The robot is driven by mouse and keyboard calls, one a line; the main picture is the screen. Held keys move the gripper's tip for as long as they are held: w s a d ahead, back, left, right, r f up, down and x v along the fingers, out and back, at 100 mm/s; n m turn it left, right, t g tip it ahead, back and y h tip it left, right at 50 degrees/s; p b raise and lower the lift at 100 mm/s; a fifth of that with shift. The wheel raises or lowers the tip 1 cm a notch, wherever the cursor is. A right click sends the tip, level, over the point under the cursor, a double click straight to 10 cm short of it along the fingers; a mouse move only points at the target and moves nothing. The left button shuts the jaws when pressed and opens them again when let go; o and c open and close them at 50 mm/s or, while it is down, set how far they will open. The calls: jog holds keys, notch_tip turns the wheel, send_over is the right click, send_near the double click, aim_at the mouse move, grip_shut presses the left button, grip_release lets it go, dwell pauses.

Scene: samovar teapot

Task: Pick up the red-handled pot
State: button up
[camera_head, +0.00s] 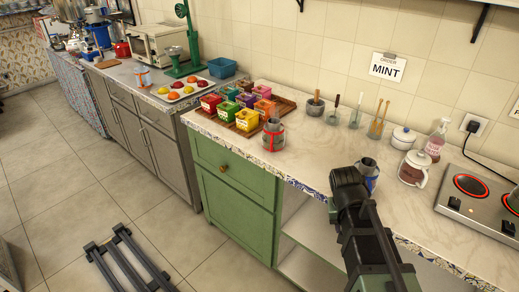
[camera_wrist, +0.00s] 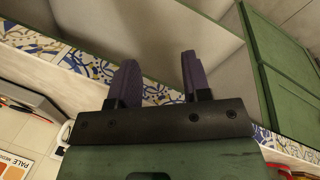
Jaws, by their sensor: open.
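The red-handled pot (camera_head: 273,135) is a small grey pot with a red handle. It stands upright near the front edge of the counter, just right of the tray of colored boxes.
A similar pot with blue (camera_head: 368,172) stands right beside my gripper in the head view, partly hidden. A wooden tray (camera_head: 285,104) holds several colored boxes. The counter between both pots is clear.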

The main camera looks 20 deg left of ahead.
jog(key=w+a+f+t+h+b, duration=0.2)
jog(key=w+a+b, duration=0.1)
jog(key=a, duration=0.5)
jog(key=w+a+f+t+h+b, duration=0.1)
jog(key=w+a+f+b, duration=0.25)
jog(key=a, duration=0.35)
jog(key=m+t+h+b, duration=0.4)
jog(key=m+t+h, duration=0.2)
jog(key=m+t, duration=0.45)
send_near(273, 136)
jog(key=s+a+f, duration=0.2)
jog(key=s+f, duration=0.1)
jog(key=s, duration=0.1)
jog(key=shift+m+g, duration=0.35)
jog(key=shift+g, duration=0.1)
jog(key=x, duration=1.1)
jog(key=shift+w+d+r, duration=0.1)
jog(key=shift+w+d, duration=0.05)
grip_shut()
